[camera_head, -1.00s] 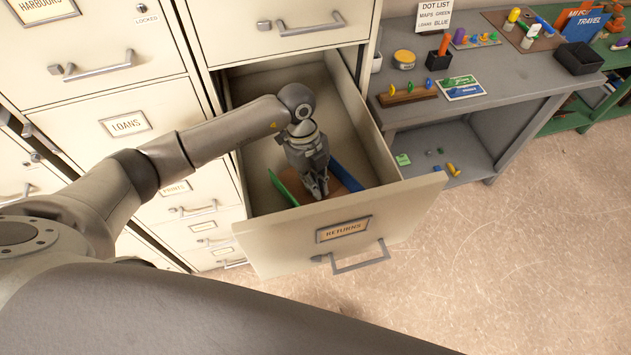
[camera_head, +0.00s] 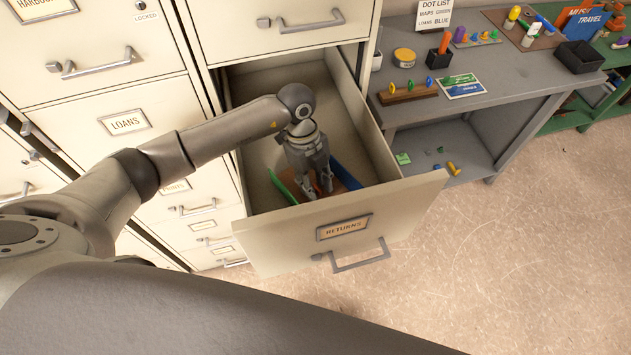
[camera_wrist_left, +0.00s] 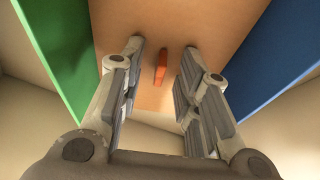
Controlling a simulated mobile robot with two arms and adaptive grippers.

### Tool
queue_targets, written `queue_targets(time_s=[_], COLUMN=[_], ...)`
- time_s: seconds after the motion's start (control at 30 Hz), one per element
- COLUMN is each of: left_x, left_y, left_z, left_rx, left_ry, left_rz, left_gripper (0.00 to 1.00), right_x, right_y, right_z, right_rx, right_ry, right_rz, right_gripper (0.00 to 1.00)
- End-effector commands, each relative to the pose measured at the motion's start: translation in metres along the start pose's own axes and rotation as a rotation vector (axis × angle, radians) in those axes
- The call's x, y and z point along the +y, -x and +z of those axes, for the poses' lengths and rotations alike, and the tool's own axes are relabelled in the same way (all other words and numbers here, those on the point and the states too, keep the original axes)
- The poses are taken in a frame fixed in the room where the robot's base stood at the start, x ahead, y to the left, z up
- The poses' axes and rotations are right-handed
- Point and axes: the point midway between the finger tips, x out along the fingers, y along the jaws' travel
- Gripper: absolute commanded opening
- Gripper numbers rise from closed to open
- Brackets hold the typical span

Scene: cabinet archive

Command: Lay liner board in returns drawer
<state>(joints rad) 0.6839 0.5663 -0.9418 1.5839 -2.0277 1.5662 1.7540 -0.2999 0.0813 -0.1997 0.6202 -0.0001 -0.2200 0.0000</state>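The returns drawer (camera_head: 275,240) is pulled out. A tan-brown liner board (camera_head: 349,181) lies low inside it; it fills the middle of the left wrist view (camera_wrist_left: 210,20). A small orange-red tab (camera_wrist_left: 161,67) stands on the board. My left gripper (camera_head: 318,191) reaches down into the drawer, fingers spread on either side of the tab, with gaps to it. Parts of the board are hidden by the gripper. Whether the board is fully flat I cannot tell. My right gripper is not in view.
A green panel (camera_head: 282,188) and a blue panel (camera_head: 345,172) flank the board inside the drawer. Closed cabinet drawers (camera_head: 125,122) stand left. A grey desk (camera_head: 420,105) with small items stands right. The floor (camera_head: 500,260) in front is clear.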

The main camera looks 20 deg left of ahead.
Motion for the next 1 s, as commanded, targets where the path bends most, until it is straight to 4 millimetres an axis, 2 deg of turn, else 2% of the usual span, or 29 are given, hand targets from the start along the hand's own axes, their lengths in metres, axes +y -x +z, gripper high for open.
queue_targets(time_s=[0.53,1.0], left_x=[0.0,0.0], left_y=[0.001,0.023], left_z=[0.0,0.0], left_rx=[0.0,-0.001], left_ry=[0.0,0.0], left_rz=[0.0,-0.001], left_gripper=[0.28,0.28], right_x=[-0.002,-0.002], right_y=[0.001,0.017], right_z=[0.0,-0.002], right_rx=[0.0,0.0], right_ry=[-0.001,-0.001], right_rz=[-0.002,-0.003], right_gripper=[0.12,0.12])
